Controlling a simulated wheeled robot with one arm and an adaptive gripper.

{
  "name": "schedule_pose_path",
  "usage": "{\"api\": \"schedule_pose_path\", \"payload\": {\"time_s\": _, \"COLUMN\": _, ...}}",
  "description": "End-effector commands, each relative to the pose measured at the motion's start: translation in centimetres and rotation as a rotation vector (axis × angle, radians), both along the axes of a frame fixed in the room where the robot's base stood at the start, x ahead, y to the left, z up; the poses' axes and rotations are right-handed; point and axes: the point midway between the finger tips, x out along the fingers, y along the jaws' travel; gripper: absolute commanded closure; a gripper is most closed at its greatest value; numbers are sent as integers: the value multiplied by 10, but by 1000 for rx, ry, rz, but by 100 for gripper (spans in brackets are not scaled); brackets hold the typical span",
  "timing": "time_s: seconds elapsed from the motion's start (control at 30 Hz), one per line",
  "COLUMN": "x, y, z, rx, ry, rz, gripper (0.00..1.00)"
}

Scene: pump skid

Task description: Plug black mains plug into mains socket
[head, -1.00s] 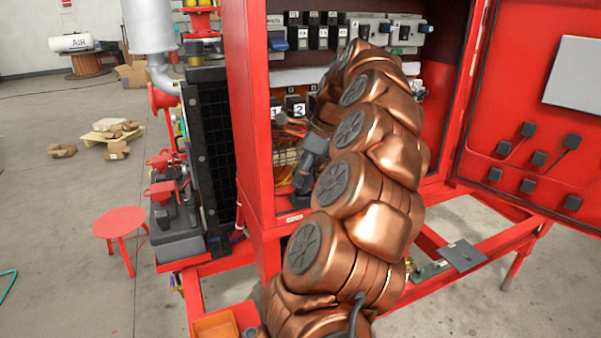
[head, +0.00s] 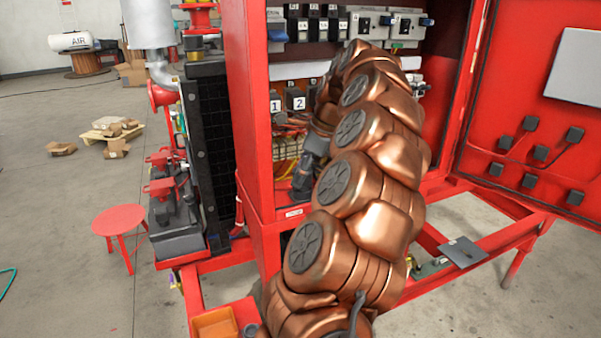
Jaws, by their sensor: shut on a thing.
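My copper-coloured arm reaches into the open red cabinet (head: 245,130). My gripper (head: 303,178), dark grey and small in view, is low in the cabinet's left part, by the lower front edge. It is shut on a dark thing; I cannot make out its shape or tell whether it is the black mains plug. I cannot tell which fitting is the mains socket; my arm hides the cabinet's middle.
Orange and yellow wiring (head: 287,150) runs behind the gripper. The open red door (head: 540,90) at right carries several black blocks with cables. Rows of switchgear (head: 320,28) line the cabinet top. An orange tray (head: 216,325) and a red stool (head: 119,222) stand at left.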

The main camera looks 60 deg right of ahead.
Motion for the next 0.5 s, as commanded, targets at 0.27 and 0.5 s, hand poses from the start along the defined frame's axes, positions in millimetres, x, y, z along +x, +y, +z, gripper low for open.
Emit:
{"api": "schedule_pose_path", "payload": {"time_s": 0.27, "x": 0, "y": 0, "z": -5, "rx": 0, "ry": 0, "rz": 0, "gripper": 93}}
{"api": "schedule_pose_path", "payload": {"time_s": 0.5, "x": 0, "y": 0, "z": -9, "rx": 0, "ry": 0, "rz": 0, "gripper": 93}}
